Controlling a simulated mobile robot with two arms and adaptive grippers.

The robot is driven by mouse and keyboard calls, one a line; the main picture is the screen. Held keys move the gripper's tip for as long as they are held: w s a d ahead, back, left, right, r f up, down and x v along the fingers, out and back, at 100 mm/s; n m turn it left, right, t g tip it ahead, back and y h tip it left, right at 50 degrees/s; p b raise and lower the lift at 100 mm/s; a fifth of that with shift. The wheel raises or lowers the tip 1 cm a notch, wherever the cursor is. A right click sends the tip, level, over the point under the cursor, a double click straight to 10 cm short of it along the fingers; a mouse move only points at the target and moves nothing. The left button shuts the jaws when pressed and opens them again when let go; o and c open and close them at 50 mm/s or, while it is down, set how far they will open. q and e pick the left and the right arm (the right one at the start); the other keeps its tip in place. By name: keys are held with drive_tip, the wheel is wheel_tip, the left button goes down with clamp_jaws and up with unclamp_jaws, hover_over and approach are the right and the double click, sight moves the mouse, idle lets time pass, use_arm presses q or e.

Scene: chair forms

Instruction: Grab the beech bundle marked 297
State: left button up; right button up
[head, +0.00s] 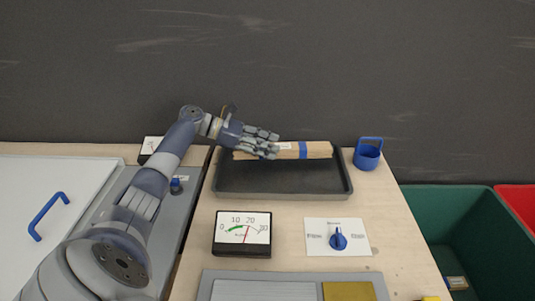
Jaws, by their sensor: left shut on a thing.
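A long wood-coloured bundle (318,150) lies across the back of a dark grey tray (285,194). It has a blue band near its right part and a small white label near its middle; I cannot read a number on it. My left gripper (272,146) reaches in from the left and is shut on the bundle, over its left half. The fingers hide part of the bundle there. I cannot tell whether the bundle is lifted off the tray floor. My right gripper is not in view.
A dial gauge (242,233) and a white panel with a blue knob (338,238) are in front. A green bin (470,236) and a red bin (515,208) are at the right. A blue-handled white panel (55,205) is at the left.

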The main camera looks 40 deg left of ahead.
sight(300, 149)
use_arm(q)
drive_tip(key=w+d, duration=0.2)
drive_tip(key=d, duration=0.3)
drive_tip(key=w+d+r, duration=0.1)
drive_tip(key=w+d, duration=0.1)
drive_tip(key=d, duration=0.3)
drive_tip(key=w+d, duration=0.1)
drive_tip(key=d, duration=0.3)
drive_tip(key=shift+w+d+r, duration=0.2)
drive_tip(key=shift+w+d, duration=0.2)
